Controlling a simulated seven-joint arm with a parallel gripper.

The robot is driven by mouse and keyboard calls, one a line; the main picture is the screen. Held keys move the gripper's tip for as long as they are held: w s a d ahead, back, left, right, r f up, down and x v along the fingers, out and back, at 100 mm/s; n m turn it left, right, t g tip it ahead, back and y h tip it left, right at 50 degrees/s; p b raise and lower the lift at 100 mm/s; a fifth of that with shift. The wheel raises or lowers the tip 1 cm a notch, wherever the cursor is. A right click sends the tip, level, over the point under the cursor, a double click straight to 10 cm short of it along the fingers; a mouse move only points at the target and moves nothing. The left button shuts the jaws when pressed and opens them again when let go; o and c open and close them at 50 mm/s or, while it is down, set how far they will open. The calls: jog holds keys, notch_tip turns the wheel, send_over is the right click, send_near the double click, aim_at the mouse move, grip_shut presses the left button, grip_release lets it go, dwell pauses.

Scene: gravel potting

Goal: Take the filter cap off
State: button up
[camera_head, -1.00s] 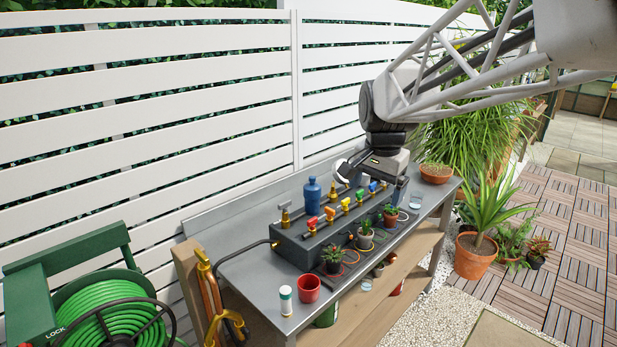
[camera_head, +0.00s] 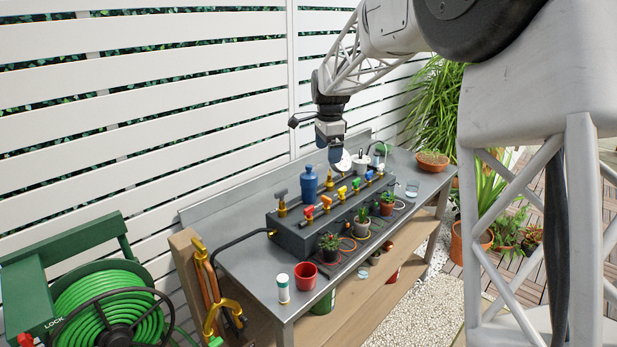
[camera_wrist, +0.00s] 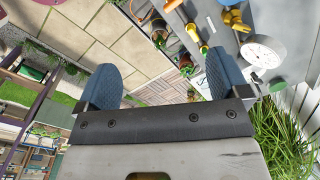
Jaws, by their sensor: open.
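A blue bottle-shaped body (camera_head: 308,188) with a narrower top stands at the back of the dark manifold box (camera_head: 290,236) on the bench; its top may be the filter cap, but I cannot tell for sure. My gripper (camera_head: 337,160) hangs above the manifold, to the right of the blue body and apart from it. In the wrist view its two blue fingers are wide apart with nothing between them. A white round gauge (camera_wrist: 264,51) lies just beyond one finger in the wrist view. The blue body is not clearly seen there.
Red, yellow and blue valve handles (camera_head: 342,192) line the manifold. Small potted plants (camera_head: 330,246) stand along its front. A red pot (camera_head: 305,276) and a white bottle (camera_head: 283,288) stand at the bench's near end. A green hose reel (camera_head: 105,305) is at left. The slatted fence (camera_head: 150,120) runs behind.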

aim_at(310, 170)
jog(key=w+a+f+m, duration=0.1)
jog(key=w+f, duration=0.1)
jog(key=w, duration=0.1)
jog(key=w+a+f+m, duration=0.1)
jog(key=w+a+f, duration=0.1)
jog(key=w, duration=0.2)
jog(key=w+a+f+m, duration=0.1)
jog(key=w+f, duration=0.1)
jog(key=w, duration=0.2)
jog(key=shift+a+f+g, duration=0.2)
jog(key=shift+a+g, duration=0.1)
jog(key=shift+a, duration=0.1)
jog(key=shift+f, duration=1.3)
jog(key=shift+f, duration=0.1)
jog(key=shift+f, duration=2.5)
jog(key=shift+s, duration=0.1)
jog(key=shift+c, duration=0.2)
jog(key=c, duration=0.9)
